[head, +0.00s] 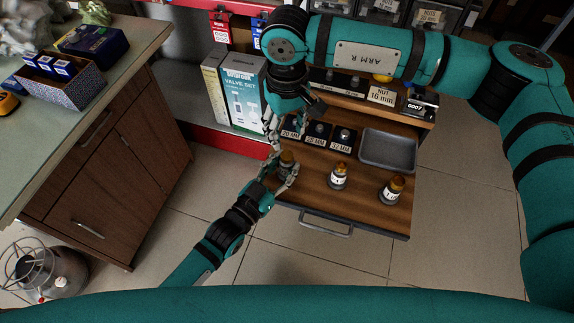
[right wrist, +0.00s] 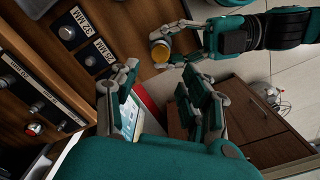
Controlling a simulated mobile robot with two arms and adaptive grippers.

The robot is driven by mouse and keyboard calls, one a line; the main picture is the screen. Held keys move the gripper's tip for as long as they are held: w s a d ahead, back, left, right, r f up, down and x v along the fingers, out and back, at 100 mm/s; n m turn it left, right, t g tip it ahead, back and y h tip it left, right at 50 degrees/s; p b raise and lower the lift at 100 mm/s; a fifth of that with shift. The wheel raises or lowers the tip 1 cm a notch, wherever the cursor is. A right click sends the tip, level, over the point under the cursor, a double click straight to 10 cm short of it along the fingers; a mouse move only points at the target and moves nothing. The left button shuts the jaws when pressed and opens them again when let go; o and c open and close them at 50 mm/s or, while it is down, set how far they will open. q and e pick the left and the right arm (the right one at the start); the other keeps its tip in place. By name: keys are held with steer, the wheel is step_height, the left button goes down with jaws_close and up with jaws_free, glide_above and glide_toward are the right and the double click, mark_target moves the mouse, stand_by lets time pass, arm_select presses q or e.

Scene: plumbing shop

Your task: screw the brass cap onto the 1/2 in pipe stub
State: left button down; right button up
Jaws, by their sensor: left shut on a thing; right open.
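My left gripper (head: 282,175) is shut around an upright pipe stub (head: 287,162) on the left of the wooden drawer surface. A round, brass-coloured top (right wrist: 160,50), seen between the left fingers in the right wrist view, looks like the brass cap; I cannot tell how it sits on the stub. The stub's size label is hidden. My right gripper (head: 272,132) is open and empty, close above and behind the left one. Its spread fingers also show in the right wrist view (right wrist: 158,88), apart from the brass top.
Two more labelled stubs with amber tops, a middle one (head: 339,177) and a right one (head: 391,190), stand on the drawer surface (head: 365,212). Behind are a grey tray (head: 388,150), small size-labelled parts and a valve set box (head: 243,92). A cabinet (head: 115,165) stands left.

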mark_target(287, 155)
steer(key=shift+f, duration=4)
jaws_close()
steer(key=shift+o, duration=0.5)
jaws_free()
steer(key=shift+r, duration=2.25)
